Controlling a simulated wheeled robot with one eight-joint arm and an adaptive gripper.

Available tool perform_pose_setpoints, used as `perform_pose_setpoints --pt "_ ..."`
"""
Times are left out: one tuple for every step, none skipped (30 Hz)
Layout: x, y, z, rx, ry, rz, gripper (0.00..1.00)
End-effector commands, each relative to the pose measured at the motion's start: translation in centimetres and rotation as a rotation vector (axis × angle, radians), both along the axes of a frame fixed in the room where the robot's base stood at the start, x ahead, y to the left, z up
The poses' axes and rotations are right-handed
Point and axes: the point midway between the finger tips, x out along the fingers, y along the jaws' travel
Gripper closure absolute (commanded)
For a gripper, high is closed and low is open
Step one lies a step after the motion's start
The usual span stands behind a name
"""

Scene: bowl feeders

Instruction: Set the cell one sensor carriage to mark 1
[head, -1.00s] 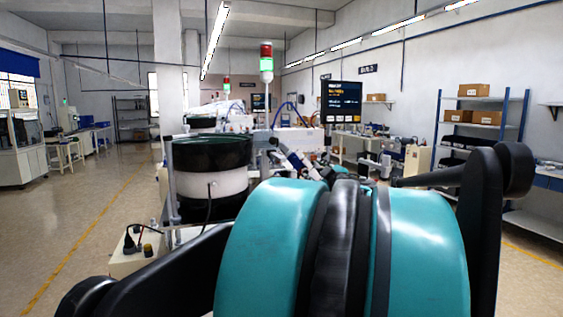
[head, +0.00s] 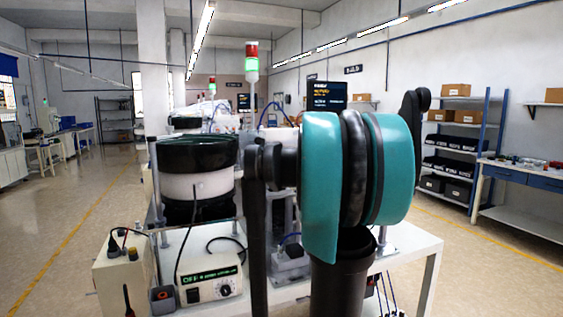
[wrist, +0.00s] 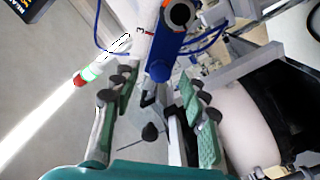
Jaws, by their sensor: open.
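My gripper (wrist: 156,82) shows in the wrist view with its two green-padded fingers spread apart and nothing between the pads. A blue cylindrical part with a dark ring end (wrist: 168,45) lies beyond the fingertips, apart from them as far as I can tell. I cannot make out which part is the sensor carriage, nor mark 1. In the head view the nearest bowl feeder (head: 195,188), white with a black bowl, stands left of my teal arm. It also shows at the right of the wrist view (wrist: 248,115). My arm hides my gripper and much of this station in the head view.
A feeder controller (head: 212,280) with a green display sits on the white bench (head: 422,250). A screen (head: 325,94) and a signal tower (head: 252,72) stand behind. Shelving (head: 462,150) and a side bench (head: 535,175) are at right. The floor at left is open.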

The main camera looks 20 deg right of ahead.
Motion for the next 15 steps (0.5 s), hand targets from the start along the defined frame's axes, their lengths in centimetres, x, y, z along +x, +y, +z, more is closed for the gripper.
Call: perform_pose_setpoints --pt "0.8 0.1 0.0 0.0 0.0 0.001 0.56" --pt "1.1 0.0 0.0 0.0 0.0 0.001 0.56" --pt "1.5 0.1 0.0 0.0 0.0 0.001 0.56" --pt "1.8 0.1 0.0 0.0 0.0 0.001 0.56" --pt "2.1 0.1 0.0 0.0 0.0 0.001 0.56" --pt "2.4 0.1 0.0 0.0 0.0 0.001 0.56" --pt "2.6 0.1 0.0 0.0 0.0 0.0 0.56" --pt "2.7 0.1 0.0 0.0 0.0 0.0 0.56" --pt "2.8 0.1 0.0 0.0 0.0 0.0 0.56" --pt "2.9 0.1 0.0 0.0 0.0 0.0 0.56" --pt "2.9 0.1 0.0 0.0 0.0 0.0 0.56" --pt "3.0 0.1 0.0 0.0 0.0 0.0 0.56" --pt "3.0 0.1 0.0 0.0 0.0 0.0 0.56" --pt "3.0 0.1 0.0 0.0 0.0 0.0 0.56" --pt "3.0 0.1 0.0 0.0 0.0 0.0 0.56"
